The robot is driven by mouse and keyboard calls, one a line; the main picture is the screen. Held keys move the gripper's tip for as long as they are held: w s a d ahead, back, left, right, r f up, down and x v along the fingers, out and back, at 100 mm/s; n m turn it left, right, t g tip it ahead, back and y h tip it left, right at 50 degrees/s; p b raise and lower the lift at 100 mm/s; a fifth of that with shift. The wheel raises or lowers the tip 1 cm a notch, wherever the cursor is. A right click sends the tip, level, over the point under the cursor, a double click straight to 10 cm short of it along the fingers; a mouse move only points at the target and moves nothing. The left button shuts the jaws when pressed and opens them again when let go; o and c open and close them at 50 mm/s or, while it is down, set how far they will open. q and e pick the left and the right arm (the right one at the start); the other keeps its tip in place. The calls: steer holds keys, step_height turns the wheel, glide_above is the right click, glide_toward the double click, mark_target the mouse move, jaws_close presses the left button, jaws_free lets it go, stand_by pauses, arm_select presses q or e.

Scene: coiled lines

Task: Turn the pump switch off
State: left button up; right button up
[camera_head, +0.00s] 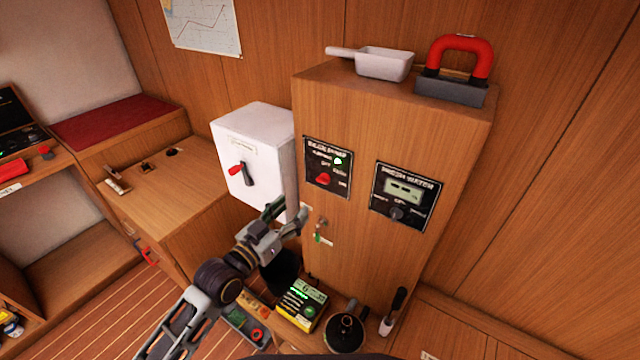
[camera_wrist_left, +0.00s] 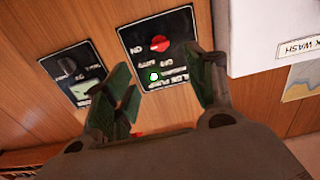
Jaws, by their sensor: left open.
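The black pump panel (camera_head: 327,167), whose label seems to read bilge pump, is on the front of the wooden cabinet. It has a red knob (camera_head: 323,178) and a lit green light (camera_head: 337,160). The position the knob points to is too small to tell. My left gripper (camera_head: 290,213) is open and empty, below and left of the panel, apart from the knob. In the left wrist view the panel (camera_wrist_left: 168,60) appears upside down, with the red knob (camera_wrist_left: 160,44) beyond the open fingers (camera_wrist_left: 165,88). My right gripper is not in view.
A white box (camera_head: 265,130) with a red-tipped lever (camera_head: 238,170) stands left of the cabinet. A second panel (camera_head: 403,197) with a display is to the right. A key (camera_head: 320,232) hangs below the pump panel.

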mark_target(321, 182)
arm_select(q)
steer(key=shift+w+d, duration=0.1)
steer(key=shift+w, duration=0.05)
stand_by(0.3)
steer(key=shift+p+x, duration=0.6)
steer(key=shift+x, duration=6.15)
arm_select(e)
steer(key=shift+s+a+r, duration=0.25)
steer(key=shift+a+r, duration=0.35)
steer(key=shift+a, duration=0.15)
arm_select(q)
steer(key=shift+c, duration=0.2)
steer(key=c, duration=0.9)
steer(key=shift+c, duration=0.4)
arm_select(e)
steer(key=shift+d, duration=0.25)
